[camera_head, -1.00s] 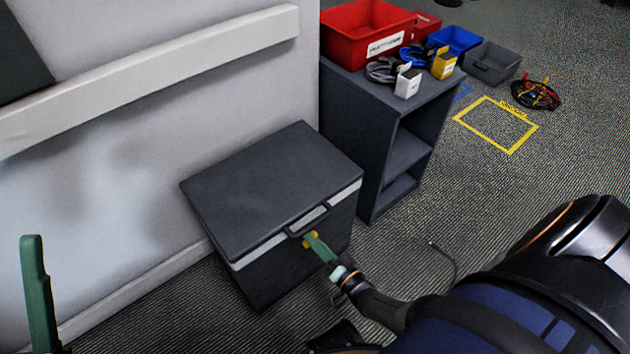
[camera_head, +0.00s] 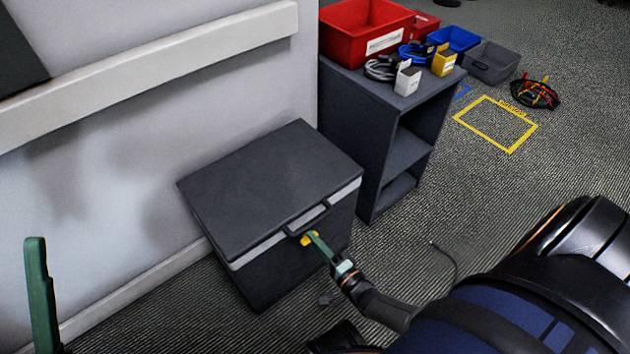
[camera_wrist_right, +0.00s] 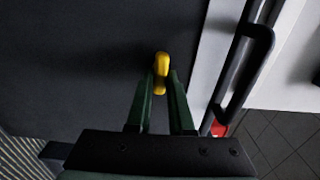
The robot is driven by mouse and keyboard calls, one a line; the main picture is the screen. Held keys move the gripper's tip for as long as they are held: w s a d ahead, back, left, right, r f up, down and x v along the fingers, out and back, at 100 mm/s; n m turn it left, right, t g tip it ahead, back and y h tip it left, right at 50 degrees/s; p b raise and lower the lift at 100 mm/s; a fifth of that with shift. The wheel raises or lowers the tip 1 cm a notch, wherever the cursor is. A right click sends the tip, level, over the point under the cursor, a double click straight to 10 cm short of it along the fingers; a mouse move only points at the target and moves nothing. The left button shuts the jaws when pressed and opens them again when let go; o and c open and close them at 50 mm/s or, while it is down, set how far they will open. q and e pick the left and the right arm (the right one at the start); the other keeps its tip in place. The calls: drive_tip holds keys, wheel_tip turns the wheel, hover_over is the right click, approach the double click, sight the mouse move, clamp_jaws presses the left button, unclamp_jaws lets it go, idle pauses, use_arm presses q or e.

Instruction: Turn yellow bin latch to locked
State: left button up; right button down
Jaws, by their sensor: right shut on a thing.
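The dark grey bin (camera_head: 275,188) stands on the floor against the wall with its lid shut. Its yellow latch (camera_head: 309,239) is on the front face, just below the lid handle (camera_head: 307,219). My right gripper (camera_head: 313,240) is at the latch, its green fingers shut on it. In the right wrist view the yellow latch (camera_wrist_right: 160,68) sits between the two finger tips (camera_wrist_right: 161,82), with its upper end sticking out beyond them. Part of the latch is hidden by the fingers. Only one green finger of my left gripper (camera_head: 41,292) shows, at the lower left, away from the bin.
A grey shelf unit (camera_head: 372,130) stands right of the bin, holding a red bin (camera_head: 366,30), coiled cables and small boxes. Blue (camera_head: 454,38) and grey (camera_head: 490,62) bins stand behind it. A yellow floor outlines (camera_head: 497,124) and a cable bundle (camera_head: 535,94) lie to the right.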

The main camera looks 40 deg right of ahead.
drive_tip(key=shift+w+a, duration=0.1)
idle(0.4)
drive_tip(key=c, duration=0.8)
unclamp_jaws()
